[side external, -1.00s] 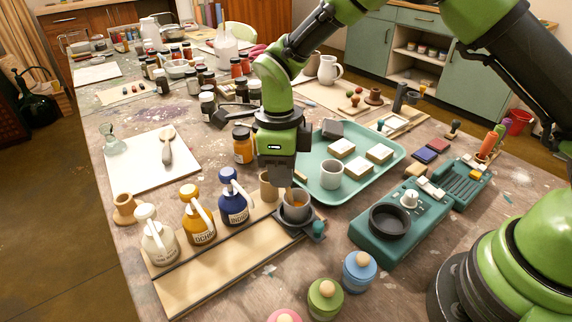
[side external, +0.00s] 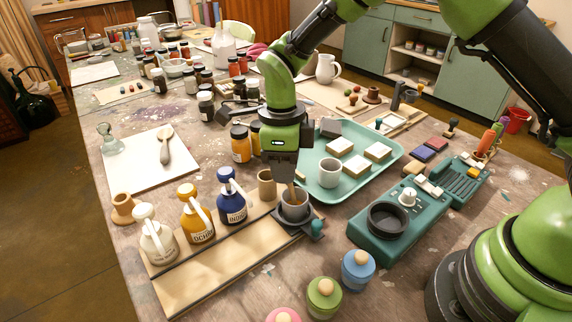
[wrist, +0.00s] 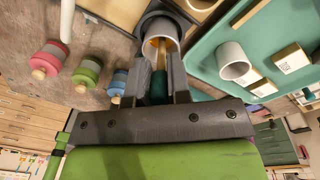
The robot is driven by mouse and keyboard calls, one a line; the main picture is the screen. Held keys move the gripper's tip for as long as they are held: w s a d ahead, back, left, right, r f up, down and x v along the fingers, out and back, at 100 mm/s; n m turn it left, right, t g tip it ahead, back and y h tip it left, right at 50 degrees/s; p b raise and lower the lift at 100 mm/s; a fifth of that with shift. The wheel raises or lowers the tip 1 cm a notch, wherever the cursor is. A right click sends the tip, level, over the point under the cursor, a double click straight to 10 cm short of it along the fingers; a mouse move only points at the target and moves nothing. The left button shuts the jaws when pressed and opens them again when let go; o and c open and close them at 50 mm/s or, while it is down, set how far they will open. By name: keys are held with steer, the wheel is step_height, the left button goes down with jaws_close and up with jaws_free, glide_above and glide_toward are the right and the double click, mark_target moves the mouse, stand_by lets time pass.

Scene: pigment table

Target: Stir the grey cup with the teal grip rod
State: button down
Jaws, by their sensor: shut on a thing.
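The grey cup (side external: 295,211) stands upright in a dark square holder at the right end of the wooden board. My gripper (side external: 285,180) is just above the cup, pointing down. In the wrist view, my gripper (wrist: 160,85) is shut on the teal grip of the rod (wrist: 159,88). The rod's orange-brown shaft reaches into the mouth of the grey cup (wrist: 160,28). The shaft also shows at the cup's mouth in the side view. The rod's lower end is hidden inside the cup.
A tan cup (side external: 267,184) stands close behind the grey cup. Indigo (side external: 231,205), ochre (side external: 197,222) and white (side external: 156,242) bottles stand left. A teal tray (side external: 330,198) with a light cup (side external: 329,172) is at right. A teal device (side external: 370,242) lies front right.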

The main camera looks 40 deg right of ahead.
steer(key=shift+r, duration=0.1)
steer(key=r, duration=0.3)
steer(key=w+r, duration=0.1)
steer(key=r, duration=0.1)
steer(key=shift+a, duration=0.3)
stand_by(1.0)
step_height(320, 180, up, 5)
steer(key=shift+r, duration=0.1)
stand_by(0.4)
